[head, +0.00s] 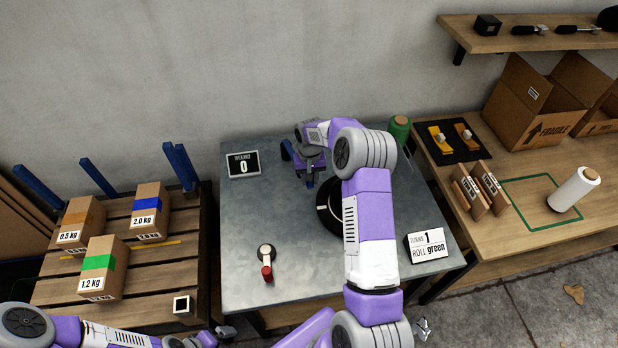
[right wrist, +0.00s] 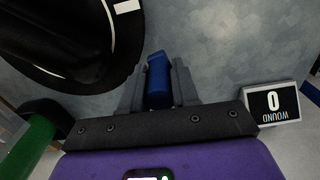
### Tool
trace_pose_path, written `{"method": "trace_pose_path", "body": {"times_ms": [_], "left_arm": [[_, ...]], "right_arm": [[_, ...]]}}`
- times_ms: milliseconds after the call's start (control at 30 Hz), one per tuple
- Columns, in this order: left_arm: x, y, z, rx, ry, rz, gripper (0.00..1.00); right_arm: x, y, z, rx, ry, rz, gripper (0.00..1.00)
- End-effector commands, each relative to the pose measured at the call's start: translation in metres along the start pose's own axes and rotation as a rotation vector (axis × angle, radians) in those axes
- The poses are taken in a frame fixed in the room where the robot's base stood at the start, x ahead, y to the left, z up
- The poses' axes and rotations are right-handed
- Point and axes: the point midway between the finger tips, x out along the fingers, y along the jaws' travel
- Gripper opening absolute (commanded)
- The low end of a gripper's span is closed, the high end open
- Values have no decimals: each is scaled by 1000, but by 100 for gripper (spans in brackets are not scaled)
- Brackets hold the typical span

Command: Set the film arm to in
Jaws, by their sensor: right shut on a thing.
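My right gripper (head: 310,178) reaches down over the far middle of the grey table. In the right wrist view its two dark fingers (right wrist: 158,88) are shut on a blue upright piece (right wrist: 157,75), which looks like the film arm's handle. Blue parts also show beside the gripper in the head view (head: 287,150); the rest of the film arm is hidden. A black turntable with a white ring (head: 328,212) is just nearer, partly covered by my right arm. My left gripper (head: 222,332) is low at the bottom edge, too small to read.
A green roll (head: 399,129) stands at the table's far right. A red-knobbed lever (head: 267,268) is at the front left. A "WOUND 0" display (head: 243,164) and a "TURNS 1, ROLL green" sign (head: 427,245) stand on the table. A pallet with boxes (head: 103,265) is left.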

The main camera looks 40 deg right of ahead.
Motion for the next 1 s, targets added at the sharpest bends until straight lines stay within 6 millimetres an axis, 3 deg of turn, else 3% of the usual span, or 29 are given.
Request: {"method": "trace_pose_path", "body": {"times_ms": [33,67,200,567,1000], "left_arm": [[0,0,0,0,0,0,100],[0,0,0,0,0,0,100],[0,0,0,0,0,0,100],[-1,0,0,0,0,0,100],[-10,4,0,0,0,0,100]], "right_arm": [[-2,6,-3,10,10,5,0],[-2,6,-3,10,10,6,34],[-2,5,-3,8,9,5,55],[-8,2,-2,3,7,3,55],[-72,3,-2,5,9,4,55]]}}
